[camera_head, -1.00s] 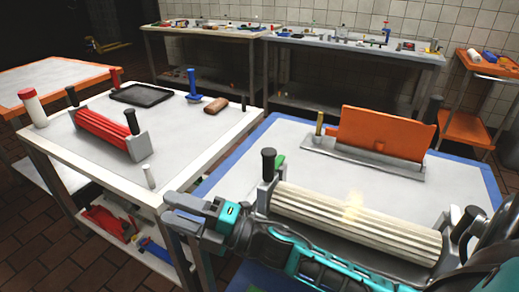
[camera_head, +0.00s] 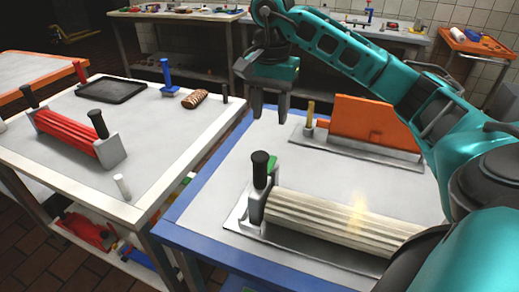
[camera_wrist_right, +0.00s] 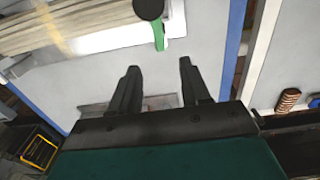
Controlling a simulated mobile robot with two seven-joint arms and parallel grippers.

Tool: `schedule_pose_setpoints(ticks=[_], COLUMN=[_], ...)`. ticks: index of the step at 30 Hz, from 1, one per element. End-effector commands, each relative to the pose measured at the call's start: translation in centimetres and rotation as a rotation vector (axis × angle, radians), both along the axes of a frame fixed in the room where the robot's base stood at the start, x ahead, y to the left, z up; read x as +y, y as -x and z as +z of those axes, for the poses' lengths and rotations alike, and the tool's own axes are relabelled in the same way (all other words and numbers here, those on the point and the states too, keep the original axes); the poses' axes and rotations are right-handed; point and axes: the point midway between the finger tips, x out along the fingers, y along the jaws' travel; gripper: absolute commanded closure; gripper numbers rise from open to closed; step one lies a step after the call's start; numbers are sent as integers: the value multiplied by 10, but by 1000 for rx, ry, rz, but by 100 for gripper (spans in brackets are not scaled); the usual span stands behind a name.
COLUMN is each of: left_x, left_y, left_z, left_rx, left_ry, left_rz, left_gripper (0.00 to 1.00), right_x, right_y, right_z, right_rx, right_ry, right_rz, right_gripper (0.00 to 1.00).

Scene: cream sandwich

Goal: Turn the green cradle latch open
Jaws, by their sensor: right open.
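The green latch (camera_head: 272,162) is a small piece beside the black-knobbed end post (camera_head: 260,170) of the cradle (camera_head: 240,215), which holds a cream ribbed roller (camera_head: 330,220). In the right wrist view the green latch (camera_wrist_right: 159,34) sticks out next to the round black knob (camera_wrist_right: 150,8). My right gripper (camera_head: 270,112) points down above the blue-edged table, beyond the latch in the head view. Its fingers (camera_wrist_right: 159,68) are apart with nothing between them, and they do not touch the latch. My left gripper is not in view.
An orange panel in a grey holder (camera_head: 405,158) stands behind the cream roller, with a brass-coloured post (camera_head: 310,112) beside it. On the left table are a red roller (camera_head: 68,138), a dark tray (camera_head: 112,90) and a white peg (camera_head: 122,187).

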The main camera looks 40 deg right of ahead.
Motion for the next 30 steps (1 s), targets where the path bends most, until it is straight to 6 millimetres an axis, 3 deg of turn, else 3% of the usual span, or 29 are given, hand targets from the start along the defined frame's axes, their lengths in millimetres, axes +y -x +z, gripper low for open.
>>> schedule_pose_setpoints(ticks=[18,30], left_x=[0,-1], left_y=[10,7], left_z=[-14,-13], left_rx=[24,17], left_ry=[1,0], left_rz=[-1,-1], left_gripper=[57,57], right_x=[1,1], right_y=[1,0], right_z=[-111,-126], right_rx=[3,0], right_ry=[-2,-2], right_rz=[1,2], right_gripper=[53,53])
